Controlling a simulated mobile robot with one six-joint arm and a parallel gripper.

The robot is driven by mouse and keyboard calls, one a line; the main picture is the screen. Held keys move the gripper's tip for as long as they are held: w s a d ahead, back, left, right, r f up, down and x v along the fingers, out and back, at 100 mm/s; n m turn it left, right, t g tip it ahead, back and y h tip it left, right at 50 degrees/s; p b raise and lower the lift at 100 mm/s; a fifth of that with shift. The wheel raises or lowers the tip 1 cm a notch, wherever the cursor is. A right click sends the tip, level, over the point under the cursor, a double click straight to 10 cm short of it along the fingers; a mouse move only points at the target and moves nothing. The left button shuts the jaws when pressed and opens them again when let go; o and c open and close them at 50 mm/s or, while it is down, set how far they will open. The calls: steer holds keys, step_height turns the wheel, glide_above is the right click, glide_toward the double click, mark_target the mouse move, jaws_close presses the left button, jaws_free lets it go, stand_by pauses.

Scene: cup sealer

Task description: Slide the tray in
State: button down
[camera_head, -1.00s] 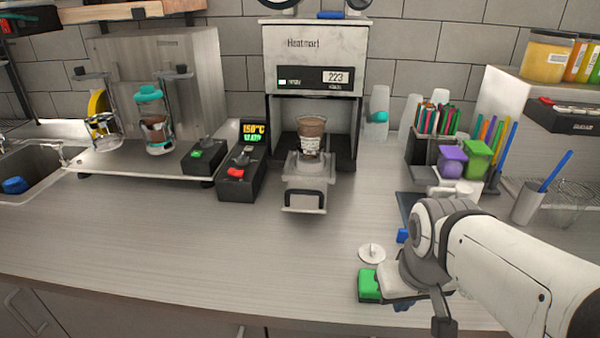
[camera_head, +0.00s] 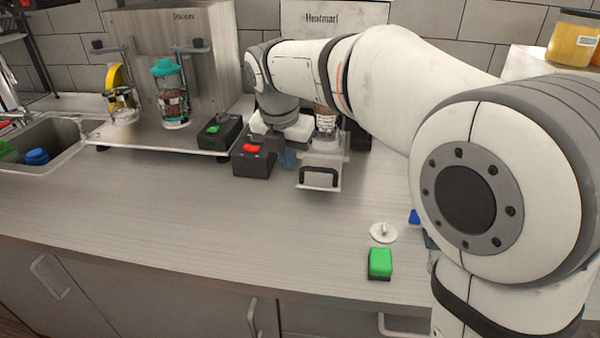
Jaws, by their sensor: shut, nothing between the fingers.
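The sealer's tray (camera_head: 337,160) is a pale metal slide with a black handle (camera_head: 319,170) at its front. It sticks out of the Heatmart sealer (camera_head: 335,14) toward the front of the counter. A brown-filled cup (camera_head: 325,119) stands on the tray, partly hidden by my arm. My gripper (camera_head: 287,158) is shut and empty. It points down just left of the tray, beside the control box; whether it touches either cannot be told. My arm hides most of the sealer's front and its opening.
A black control box with a red switch (camera_head: 254,152) stands close left of my gripper, and a second with a green switch (camera_head: 219,132) behind it. A green block (camera_head: 380,262) and a white disc (camera_head: 383,233) lie at front right. The front-left counter is clear.

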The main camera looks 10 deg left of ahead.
steer(key=x, duration=1)
steer(key=w, duration=0.2)
steer(key=shift+w+d+r, duration=0.1)
steer(key=shift+w+d, duration=0.15)
steer(key=shift+w, duration=0.05)
steer(key=shift+w+d+p, duration=0.15)
steer(key=shift+w+p, duration=0.15)
steer(key=shift+w, duration=0.35)
steer(key=shift+w, duration=0.1)
